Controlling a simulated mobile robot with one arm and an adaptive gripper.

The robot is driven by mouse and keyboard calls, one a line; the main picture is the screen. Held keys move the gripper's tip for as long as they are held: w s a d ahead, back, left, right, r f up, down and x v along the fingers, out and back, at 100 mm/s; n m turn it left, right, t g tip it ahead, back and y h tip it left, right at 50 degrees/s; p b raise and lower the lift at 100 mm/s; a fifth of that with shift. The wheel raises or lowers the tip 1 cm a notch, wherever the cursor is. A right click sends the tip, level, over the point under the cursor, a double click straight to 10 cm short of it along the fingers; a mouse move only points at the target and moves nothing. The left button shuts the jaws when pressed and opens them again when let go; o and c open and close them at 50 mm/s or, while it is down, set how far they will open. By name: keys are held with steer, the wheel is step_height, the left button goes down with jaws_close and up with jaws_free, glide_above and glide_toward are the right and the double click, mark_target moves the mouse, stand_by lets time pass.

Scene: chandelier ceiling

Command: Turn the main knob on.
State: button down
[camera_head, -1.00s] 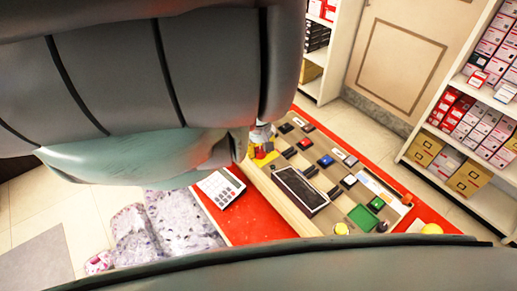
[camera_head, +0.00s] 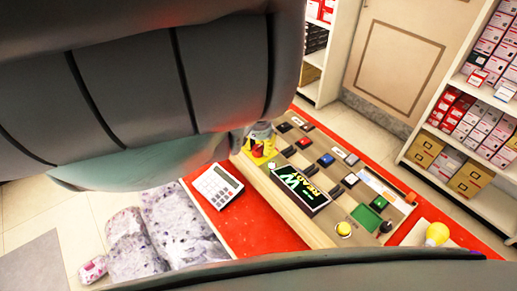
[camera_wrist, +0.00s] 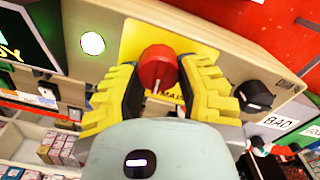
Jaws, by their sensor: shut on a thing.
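The main knob is a red round knob (camera_wrist: 157,68) on a yellow plate (camera_wrist: 140,38) on the panel's wooden face in the wrist view. A white line on the knob points down in the picture. My gripper (camera_wrist: 155,80) is shut on the red knob, with a yellow ridged finger on either side of it. In the head view, the panel's screen (camera_head: 301,191) is lit and shows "READY". My arm hides part of the panel's near end there.
In the head view, a calculator (camera_head: 217,186) lies on the red table (camera_head: 262,232). Stocked shelves (camera_head: 470,110) stand behind.

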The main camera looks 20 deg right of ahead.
mark_target(259, 145)
steer(key=shift+m, duration=0.6)
steer(key=c, duration=0.6)
jaws_free()
steer(key=shift+o, duration=0.2)
steer(key=shift+d+r, duration=0.1)
steer(key=shift+r, duration=0.5)
step_height(259, 145, up, 11)
